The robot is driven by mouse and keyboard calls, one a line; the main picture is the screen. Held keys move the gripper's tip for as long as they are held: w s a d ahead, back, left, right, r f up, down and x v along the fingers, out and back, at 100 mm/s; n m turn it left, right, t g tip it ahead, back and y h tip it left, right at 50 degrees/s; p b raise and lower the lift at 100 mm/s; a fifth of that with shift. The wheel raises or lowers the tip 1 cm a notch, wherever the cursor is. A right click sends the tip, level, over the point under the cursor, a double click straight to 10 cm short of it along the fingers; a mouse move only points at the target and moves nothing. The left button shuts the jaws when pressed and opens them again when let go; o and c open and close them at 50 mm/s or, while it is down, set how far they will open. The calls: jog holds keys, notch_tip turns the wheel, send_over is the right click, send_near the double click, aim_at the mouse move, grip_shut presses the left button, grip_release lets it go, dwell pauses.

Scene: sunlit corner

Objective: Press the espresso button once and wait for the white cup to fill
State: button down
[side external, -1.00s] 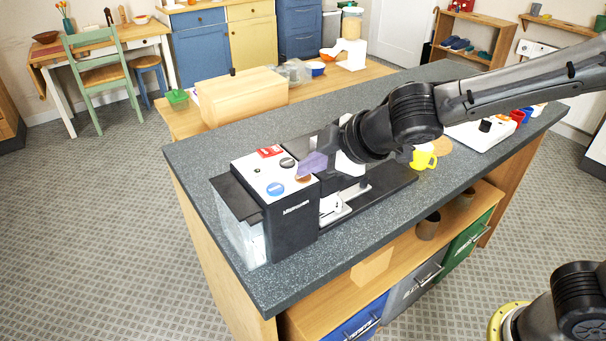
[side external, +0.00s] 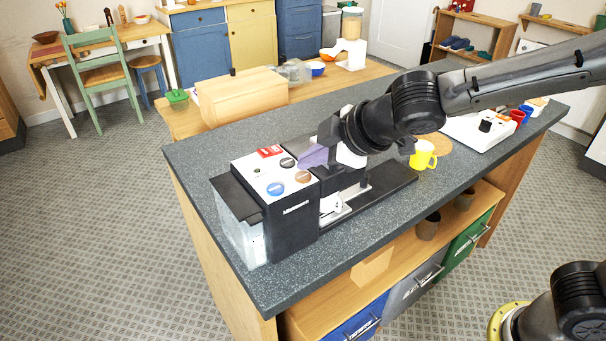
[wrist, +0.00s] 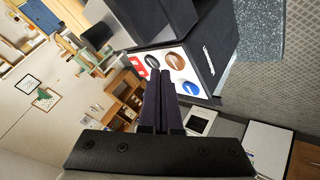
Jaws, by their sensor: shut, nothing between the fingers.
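The coffee machine (side external: 292,222) stands on the grey counter. Its white top panel (side external: 254,170) carries a brown button (side external: 303,176), a blue button (side external: 275,189), a black button (side external: 287,162) and a red patch (side external: 270,151). The brown (wrist: 175,58) and blue (wrist: 192,88) buttons also show in the wrist view. Their labels are too small to read. My gripper (side external: 312,157) is shut and empty, its purple fingertips at the panel's right edge, apart from the brown button. In the wrist view the fingers (wrist: 160,80) lie together.
A yellow mug (side external: 422,156) stands to the right of the machine, beside a round wooden mat (side external: 439,143). A white appliance (side external: 476,132) and red and blue cups stand farther right. The counter (side external: 205,152) is clear behind the machine's left end.

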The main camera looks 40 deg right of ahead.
aim_at(311, 177)
jog(key=shift+r, duration=0.1)
jog(key=shift+r, duration=2.4)
jog(key=shift+d, duration=0.1)
jog(key=s+d+r+m+h, duration=0.1)
jog(key=s+d+r+m, duration=0.2)
jog(key=d, duration=0.6)
jog(key=s+d+r+m+h, duration=0.1)
jog(key=s+d+r+m, duration=0.15)
jog(key=s+d, duration=0.4)
jog(key=s+d+f+m+g, duration=0.3)
jog(key=s+f+m, duration=0.3)
jog(key=s+f, duration=0.6)
jog(key=s+d, duration=0.1)
jog(key=s, duration=0.2)
jog(key=shift+s+f, duration=0.15)
jog(key=shift+s, duration=0.05)
